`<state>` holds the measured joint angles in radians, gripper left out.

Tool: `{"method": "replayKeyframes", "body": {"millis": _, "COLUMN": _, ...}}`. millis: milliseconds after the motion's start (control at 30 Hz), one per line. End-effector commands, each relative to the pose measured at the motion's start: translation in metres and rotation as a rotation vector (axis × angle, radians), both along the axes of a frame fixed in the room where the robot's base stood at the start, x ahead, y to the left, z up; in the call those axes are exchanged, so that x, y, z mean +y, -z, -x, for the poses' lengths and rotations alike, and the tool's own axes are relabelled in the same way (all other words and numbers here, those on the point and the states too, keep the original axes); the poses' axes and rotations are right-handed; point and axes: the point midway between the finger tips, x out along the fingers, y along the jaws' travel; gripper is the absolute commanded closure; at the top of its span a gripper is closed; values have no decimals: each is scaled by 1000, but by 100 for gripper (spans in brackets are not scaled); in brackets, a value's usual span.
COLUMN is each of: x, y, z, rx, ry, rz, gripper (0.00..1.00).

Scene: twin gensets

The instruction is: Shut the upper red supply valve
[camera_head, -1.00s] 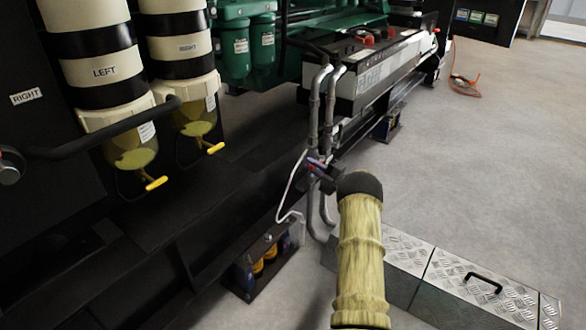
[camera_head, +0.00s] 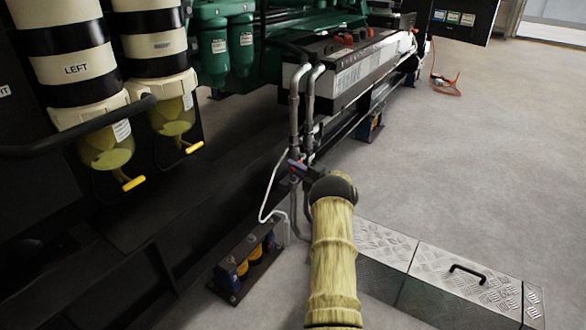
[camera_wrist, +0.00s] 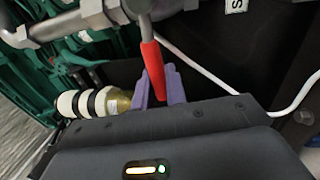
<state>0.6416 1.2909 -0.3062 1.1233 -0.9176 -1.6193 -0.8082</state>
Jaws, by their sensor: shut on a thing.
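The red valve lever (camera_wrist: 153,70) hangs down from a grey pipe fitting (camera_wrist: 100,18) in the wrist view. My gripper (camera_wrist: 158,90) has its purple fingers on either side of the lever's lower part and is shut on it. In the head view, my gripper (camera_head: 296,166) is small beside two upright grey pipes (camera_head: 302,105), mostly hidden behind my yellowish arm. A trace of red shows there. I cannot tell from these views whether a second red lever is nearby.
A white cable (camera_head: 268,190) loops down beside the pipes. A black skid beam (camera_head: 190,215) runs along the left. A checker-plate cover (camera_head: 465,285) with a black handle lies on the floor at right. Open grey floor (camera_head: 450,160) lies beyond.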

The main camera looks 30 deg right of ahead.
Motion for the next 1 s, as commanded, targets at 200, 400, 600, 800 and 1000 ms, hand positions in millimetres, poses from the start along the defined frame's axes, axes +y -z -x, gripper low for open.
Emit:
{"method": "replayKeyframes", "body": {"millis": 200, "x": 0, "y": 2, "z": 1, "rx": 4, "ry": 1, "rz": 0, "gripper": 69}}
{"method": "replayKeyframes", "body": {"millis": 400, "x": 0, "y": 2, "z": 0, "rx": 3, "ry": 0, "rz": 0, "gripper": 69}}
{"method": "replayKeyframes", "body": {"millis": 600, "x": -4, "y": 1, "z": 10, "rx": 2, "ry": 0, "rz": 0, "gripper": 69}}
{"method": "replayKeyframes", "body": {"millis": 800, "x": -17, "y": 7, "z": 40, "rx": 5, "ry": 1, "rz": -2, "gripper": 69}}
{"method": "replayKeyframes", "body": {"millis": 1000, "x": -33, "y": 15, "z": 77, "rx": 5, "ry": 3, "rz": -2, "gripper": 69}}
